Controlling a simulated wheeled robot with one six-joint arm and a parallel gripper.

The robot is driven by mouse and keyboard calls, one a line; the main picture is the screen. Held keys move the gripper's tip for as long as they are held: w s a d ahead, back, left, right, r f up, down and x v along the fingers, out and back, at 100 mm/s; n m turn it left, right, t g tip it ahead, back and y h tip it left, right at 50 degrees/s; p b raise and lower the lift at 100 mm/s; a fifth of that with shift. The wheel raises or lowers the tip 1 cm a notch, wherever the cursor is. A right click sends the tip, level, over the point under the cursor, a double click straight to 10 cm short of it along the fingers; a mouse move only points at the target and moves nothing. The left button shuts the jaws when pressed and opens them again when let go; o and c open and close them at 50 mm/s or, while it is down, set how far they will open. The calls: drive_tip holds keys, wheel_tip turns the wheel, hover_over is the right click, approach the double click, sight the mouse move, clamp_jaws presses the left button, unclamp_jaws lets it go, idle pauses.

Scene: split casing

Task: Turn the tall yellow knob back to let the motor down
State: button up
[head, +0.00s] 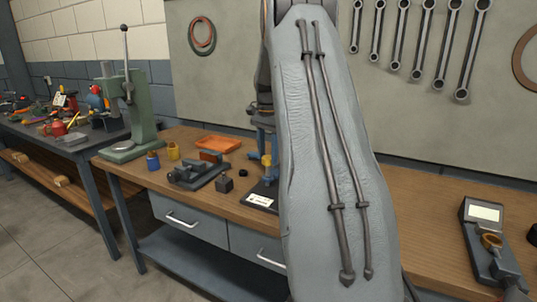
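A small yellow part (266,160), which looks like the tall knob, stands at a blue stand (262,140) on a black base (260,196) with a white label. The stand is on the wooden bench, right beside my grey arm link. The link hides the right side of the stand. Dark parts (263,80) rise above the stand along the link's left edge; I cannot tell whether they are mine or the motor. I see no gripper fingertips. I cannot tell whether anything touches the knob.
On the wooden bench (420,215) are a dark vise (198,172), a dark block (225,184), an orange tray (218,144), a blue cup (153,161), a yellow cup (173,151) and a green press (140,110). A meter (485,235) lies at right. Wrenches hang behind.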

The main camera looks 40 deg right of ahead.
drive_tip(key=c, duration=0.6)
drive_tip(key=shift+n, duration=0.3)
drive_tip(key=n+p, duration=0.2)
drive_tip(key=n, duration=0.2)
drive_tip(key=shift+r+n, duration=0.15)
drive_tip(key=shift+n, duration=0.15)
drive_tip(key=n+p, duration=0.2)
drive_tip(key=n, duration=0.3)
drive_tip(key=shift+w+r, duration=0.1)
drive_tip(key=n+p, duration=0.1)
drive_tip(key=n, duration=0.5)
drive_tip(key=shift+d+n, duration=0.1)
drive_tip(key=shift+n, duration=0.2)
drive_tip(key=n, duration=0.3)
drive_tip(key=n+p, duration=0.1)
drive_tip(key=n, duration=0.1)
drive_tip(key=shift+n+t+y, duration=0.3)
drive_tip(key=shift+n, duration=0.1)
